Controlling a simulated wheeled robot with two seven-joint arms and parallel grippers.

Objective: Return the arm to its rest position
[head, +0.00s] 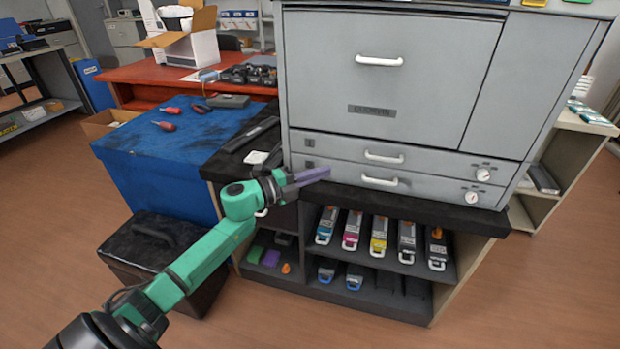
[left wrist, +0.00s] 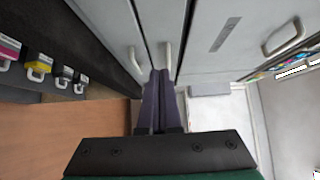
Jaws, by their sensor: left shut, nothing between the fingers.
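My left gripper (head: 312,176) is at the end of the green arm, in front of the lower left of the grey printer (head: 420,75). Its purple fingers are together with nothing between them. In the left wrist view the shut fingers (left wrist: 160,75) point toward the printer's drawer fronts, near a white handle (left wrist: 165,52). I cannot tell whether the fingertips touch the printer. The printer's front door and two drawers look closed. My right gripper is not in view.
Toner cartridges with coloured labels (head: 379,236) stand on the shelf below the printer. A blue-topped bench (head: 170,150) with red-handled tools and a black box (head: 165,245) are at the left. A red table (head: 155,72) is behind. Open wood floor lies in front.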

